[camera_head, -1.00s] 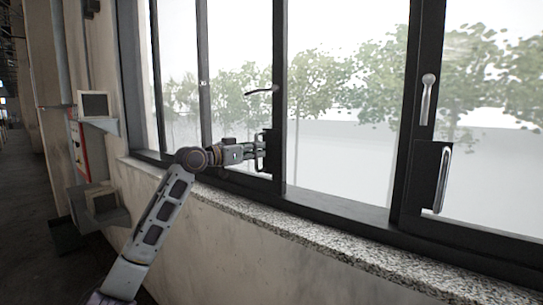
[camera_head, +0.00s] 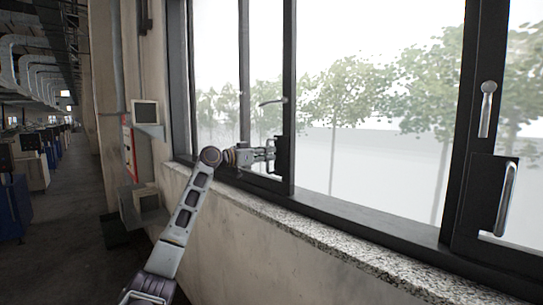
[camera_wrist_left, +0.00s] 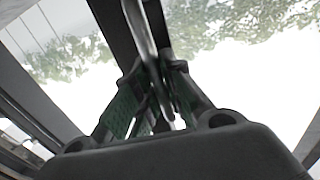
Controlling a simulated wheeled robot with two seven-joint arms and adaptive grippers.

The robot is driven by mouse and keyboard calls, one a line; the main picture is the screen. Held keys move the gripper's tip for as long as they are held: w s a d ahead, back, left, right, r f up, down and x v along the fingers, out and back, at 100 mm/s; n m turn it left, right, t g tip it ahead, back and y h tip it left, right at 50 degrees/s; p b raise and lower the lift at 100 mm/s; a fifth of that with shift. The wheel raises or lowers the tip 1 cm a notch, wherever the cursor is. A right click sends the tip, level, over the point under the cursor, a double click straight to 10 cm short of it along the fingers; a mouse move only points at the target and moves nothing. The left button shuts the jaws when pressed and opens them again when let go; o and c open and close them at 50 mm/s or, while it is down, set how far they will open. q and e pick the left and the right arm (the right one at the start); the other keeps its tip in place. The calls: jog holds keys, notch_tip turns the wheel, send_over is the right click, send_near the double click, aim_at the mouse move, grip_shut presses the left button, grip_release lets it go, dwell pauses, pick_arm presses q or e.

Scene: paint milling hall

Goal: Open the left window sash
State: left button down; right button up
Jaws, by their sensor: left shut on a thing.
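The left window sash (camera_head: 289,55) is a dark-framed glass pane standing at the left part of the window. A silver lever (camera_head: 272,102) sits on its right stile. My left gripper (camera_head: 273,154) is shut on the sash's pull handle, on a dark plate (camera_head: 283,156) below the lever. In the left wrist view, the green-padded fingers close around a metal bar (camera_wrist_left: 150,55). A wide gap lies between this stile and the dark right-hand stile (camera_head: 463,130). My right gripper is out of view.
The right-hand stile carries a silver lever (camera_head: 487,108) and a pull handle (camera_head: 507,198). A speckled stone sill (camera_head: 330,240) runs below the window. Grey boxes (camera_head: 146,113) and a red-edged panel (camera_head: 129,150) are on the wall at left. An aisle (camera_head: 60,215) lies beyond.

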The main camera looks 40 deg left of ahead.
pick_arm(q)
jog(key=shift+r, duration=0.1)
jog(key=c, duration=1.5)
grip_release()
jog(key=shift+v, duration=6)
